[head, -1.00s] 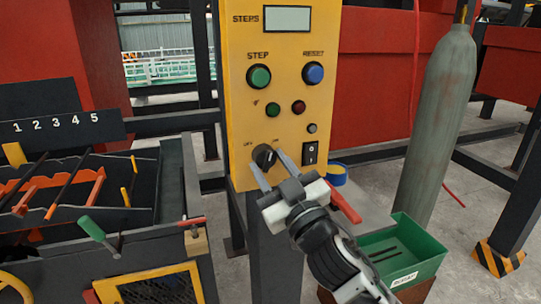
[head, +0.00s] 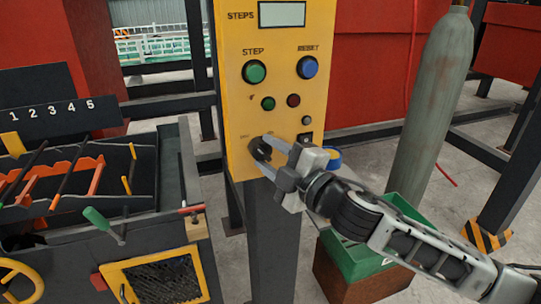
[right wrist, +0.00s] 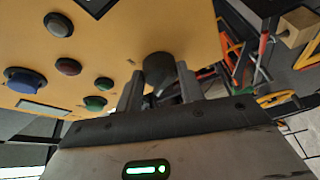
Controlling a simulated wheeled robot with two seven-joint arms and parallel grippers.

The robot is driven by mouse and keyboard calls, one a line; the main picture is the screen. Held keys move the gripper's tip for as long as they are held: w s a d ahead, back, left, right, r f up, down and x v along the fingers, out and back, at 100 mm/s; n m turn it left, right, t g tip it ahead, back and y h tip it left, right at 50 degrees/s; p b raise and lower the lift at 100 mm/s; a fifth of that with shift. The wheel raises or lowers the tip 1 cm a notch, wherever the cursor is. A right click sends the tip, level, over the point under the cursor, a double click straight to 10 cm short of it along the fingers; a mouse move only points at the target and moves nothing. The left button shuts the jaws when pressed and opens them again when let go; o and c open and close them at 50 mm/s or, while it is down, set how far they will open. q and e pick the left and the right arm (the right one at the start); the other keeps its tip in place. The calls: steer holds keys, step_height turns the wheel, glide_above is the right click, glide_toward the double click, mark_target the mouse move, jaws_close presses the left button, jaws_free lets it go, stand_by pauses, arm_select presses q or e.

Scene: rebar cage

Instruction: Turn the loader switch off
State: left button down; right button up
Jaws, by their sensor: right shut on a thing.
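The loader switch is a black rotary knob (head: 259,149) low on the yellow control panel (head: 237,110), with small labels above it at left and right that are too small to read clearly. My right gripper (head: 268,156) reaches it from the lower right, and its two fingers are shut on the knob. In the right wrist view the knob (right wrist: 159,67) sits between the fingers (right wrist: 160,88). The fingers partly hide the knob, so I cannot tell which label it points to. My left gripper is out of view.
Above the knob are a green STEP button (head: 254,71), a blue RESET button (head: 307,67) and small lamps. A green bin (head: 352,256) and gas cylinder (head: 432,110) stand right. A rebar machine (head: 150,225) stands left.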

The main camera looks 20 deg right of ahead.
steer(key=shift+r+n, duration=0.15)
steer(key=shift+n, duration=0.55)
steer(key=shift+g, duration=0.3)
steer(key=o, duration=1)
steer(key=shift+s, duration=0.1)
